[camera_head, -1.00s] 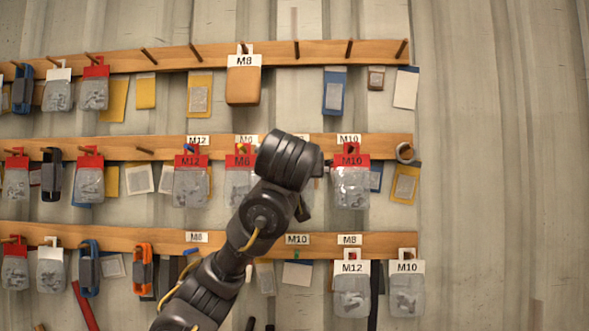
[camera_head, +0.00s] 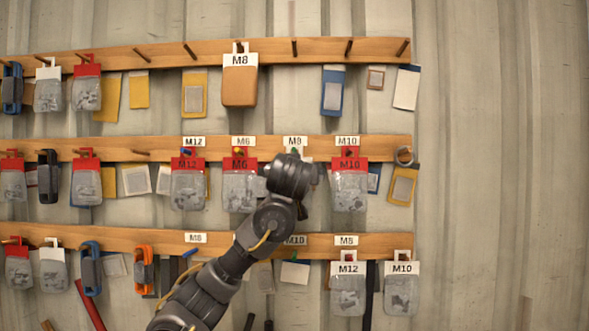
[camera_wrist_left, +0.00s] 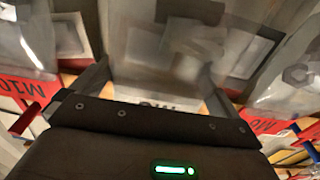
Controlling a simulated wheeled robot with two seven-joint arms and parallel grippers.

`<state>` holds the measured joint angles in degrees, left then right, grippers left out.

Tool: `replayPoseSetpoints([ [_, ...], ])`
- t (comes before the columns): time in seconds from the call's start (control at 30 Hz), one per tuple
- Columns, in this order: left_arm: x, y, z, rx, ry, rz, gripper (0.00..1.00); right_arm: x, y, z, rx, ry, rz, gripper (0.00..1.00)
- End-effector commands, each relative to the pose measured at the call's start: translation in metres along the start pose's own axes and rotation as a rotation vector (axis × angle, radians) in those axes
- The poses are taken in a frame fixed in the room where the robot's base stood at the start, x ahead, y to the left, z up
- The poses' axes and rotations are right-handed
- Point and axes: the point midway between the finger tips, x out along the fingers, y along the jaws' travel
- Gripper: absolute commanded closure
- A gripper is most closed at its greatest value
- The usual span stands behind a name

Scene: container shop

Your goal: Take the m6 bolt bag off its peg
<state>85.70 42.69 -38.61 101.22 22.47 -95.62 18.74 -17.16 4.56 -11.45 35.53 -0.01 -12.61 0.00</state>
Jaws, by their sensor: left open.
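The M6 bolt bag (camera_head: 239,190) has a red card marked M6 and a clear pouch of grey pieces. It hangs on the middle rail under an M6 label, between the M12 and M10 bags. My left arm's end (camera_head: 290,178) is just right of it, in front of the spot under the M8 label; its fingers are hidden in the head view. In the left wrist view my left gripper (camera_wrist_left: 154,80) is open, with a blurred clear bag in front. The M6 bag's red card (camera_wrist_left: 268,126) is at the right there, outside the fingers. My right gripper is not in view.
The red-carded M12 bag (camera_head: 188,188) and M10 bag (camera_head: 350,188) hang on the same middle rail (camera_head: 115,148). More bags and tools hang on the upper and lower rails. The corrugated wall (camera_head: 500,170) at the right is bare.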

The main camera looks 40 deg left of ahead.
Motion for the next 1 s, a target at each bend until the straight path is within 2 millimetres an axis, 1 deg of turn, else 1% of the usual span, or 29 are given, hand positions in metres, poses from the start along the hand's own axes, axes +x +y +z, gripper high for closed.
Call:
replayPoseSetpoints([
  [0.17, 0.0000, -0.0001, 0.0002, 0.000, 0.000, 0.000, 0.00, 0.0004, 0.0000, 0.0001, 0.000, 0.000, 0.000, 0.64],
  [0.27, -0.0001, -0.0001, 0.0001, 0.000, 0.000, 0.000, 0.12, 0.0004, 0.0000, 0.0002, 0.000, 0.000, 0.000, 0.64],
  [0.5, -0.0003, 0.0000, 0.0000, 0.000, 0.001, 0.000, 0.43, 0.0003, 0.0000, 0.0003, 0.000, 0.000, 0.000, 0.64],
  [0.53, -0.0004, -0.0001, -0.0003, 0.000, 0.001, 0.000, 0.45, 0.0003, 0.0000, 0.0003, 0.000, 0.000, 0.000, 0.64],
  [0.8, -0.0007, -0.0002, -0.0061, -0.001, 0.002, 0.001, 0.45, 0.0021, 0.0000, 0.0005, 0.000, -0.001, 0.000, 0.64],
  [1.0, -0.0005, -0.0002, -0.0065, 0.000, 0.001, 0.000, 0.45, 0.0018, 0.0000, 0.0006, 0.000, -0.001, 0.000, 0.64],
])
